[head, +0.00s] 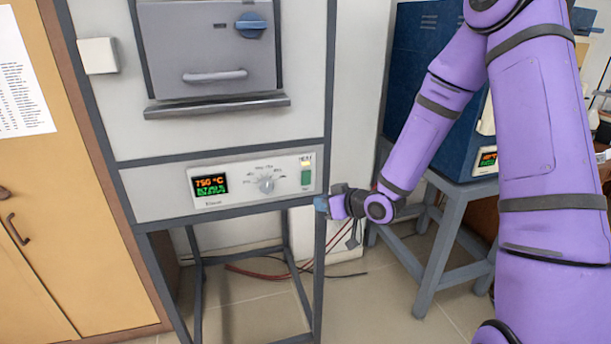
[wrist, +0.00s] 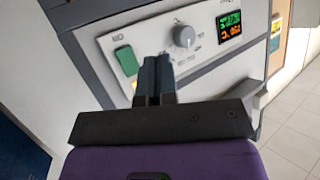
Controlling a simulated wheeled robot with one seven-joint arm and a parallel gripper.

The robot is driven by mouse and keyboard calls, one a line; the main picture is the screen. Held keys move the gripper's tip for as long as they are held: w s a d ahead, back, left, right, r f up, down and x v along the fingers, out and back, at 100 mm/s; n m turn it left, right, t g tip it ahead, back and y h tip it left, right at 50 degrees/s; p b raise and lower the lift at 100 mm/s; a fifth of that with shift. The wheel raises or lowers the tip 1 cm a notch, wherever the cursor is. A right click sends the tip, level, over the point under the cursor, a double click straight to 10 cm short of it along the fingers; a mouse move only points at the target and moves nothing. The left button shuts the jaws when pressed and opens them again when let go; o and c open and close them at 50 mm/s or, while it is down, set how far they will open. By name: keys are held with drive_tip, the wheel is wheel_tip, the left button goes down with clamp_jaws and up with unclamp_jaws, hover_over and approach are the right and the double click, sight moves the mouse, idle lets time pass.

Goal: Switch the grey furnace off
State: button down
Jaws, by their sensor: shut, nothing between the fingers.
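The grey furnace (head: 230,140) stands on a dark frame, its door closed. Its control panel (head: 240,195) has a lit display (head: 210,185) reading about 750 °C, a round knob (head: 266,185) and a green switch (head: 306,178) under a lit yellow lamp (head: 306,162). My gripper (head: 321,203) is shut and empty, just below and right of the switch. In the wrist view the closed fingers (wrist: 157,62) point at the panel, beside the green switch (wrist: 126,60) and below the knob (wrist: 184,36). I cannot tell whether the fingertips touch the panel.
A blue furnace (head: 415,60) with its own lit display stands on a grey stand (head: 440,240) behind my arm. A wooden cupboard (head: 60,240) is at the left. Cables (head: 270,270) lie on the floor, with open floor in front.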

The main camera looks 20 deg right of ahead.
drive_tip(key=shift+w+r, duration=0.15)
drive_tip(key=shift+w, duration=1.25)
drive_tip(key=shift+w+r, duration=0.2)
drive_tip(key=shift+w, duration=1.25)
drive_tip(key=shift+w+r, duration=0.15)
drive_tip(key=shift+w, duration=1.25)
drive_tip(key=shift+w, duration=0.2)
drive_tip(key=shift+w, duration=0.25)
drive_tip(key=shift+w+r, duration=0.1)
drive_tip(key=shift+w, duration=0.2)
drive_tip(key=shift+s, duration=0.1)
drive_tip(key=shift+s, duration=0.65)
drive_tip(key=s, duration=0.5)
drive_tip(key=shift+f, duration=0.4)
